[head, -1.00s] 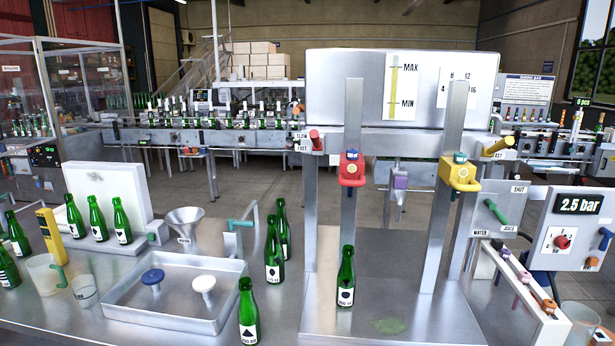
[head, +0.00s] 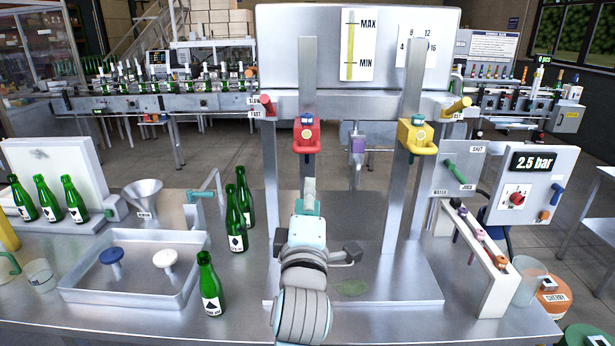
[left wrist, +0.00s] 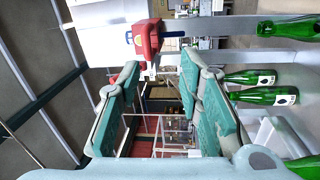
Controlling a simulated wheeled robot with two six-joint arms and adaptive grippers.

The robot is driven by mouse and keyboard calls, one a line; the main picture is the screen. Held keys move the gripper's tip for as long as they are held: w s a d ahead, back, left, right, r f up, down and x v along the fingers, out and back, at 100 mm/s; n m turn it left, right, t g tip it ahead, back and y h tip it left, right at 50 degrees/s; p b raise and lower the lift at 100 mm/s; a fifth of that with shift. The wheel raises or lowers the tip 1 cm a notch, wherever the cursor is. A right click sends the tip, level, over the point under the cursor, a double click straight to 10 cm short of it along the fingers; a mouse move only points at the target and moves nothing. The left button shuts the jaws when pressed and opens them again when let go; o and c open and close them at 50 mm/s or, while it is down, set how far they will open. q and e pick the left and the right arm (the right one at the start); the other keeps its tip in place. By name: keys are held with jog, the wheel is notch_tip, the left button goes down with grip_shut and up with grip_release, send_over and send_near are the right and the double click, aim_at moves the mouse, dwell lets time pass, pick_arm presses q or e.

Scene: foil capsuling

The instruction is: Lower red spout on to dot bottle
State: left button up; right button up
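The red spout (head: 306,135) hangs on the left upright of the filling stand. It also shows in the left wrist view (left wrist: 145,40), which is turned on its side. My left gripper (head: 309,190) stands in front of the stand, just below and in front of the red spout. In the left wrist view my left gripper (left wrist: 162,95) has its two green-padded fingers wide apart with nothing between them. In the head view my arm hides the place of the dot bottle. A green bottle (left wrist: 290,27) in line with the spout shows in the left wrist view; its label is out of frame.
The yellow spout (head: 417,136) hangs on the right upright. Two green bottles (head: 236,222) stand left of the stand, and another (head: 209,285) stands by the tray (head: 75,295). A green puddle (head: 352,288) lies on the stand's base.

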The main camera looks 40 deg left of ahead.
aim_at(306, 152)
pick_arm(q)
jog(key=shift+n+y, duration=0.3)
jog(key=shift+n, duration=0.3)
jog(key=p+x, duration=0.1)
jog(key=x, duration=0.3)
jog(key=r+p+x, duration=0.1)
jog(key=x, duration=0.4)
jog(key=p+x, duration=0.1)
jog(key=x, duration=0.4)
jog(key=shift+s+a+r, duration=0.2)
jog(key=shift+a+r, duration=0.05)
jog(key=shift+r, duration=0.2)
grip_shut()
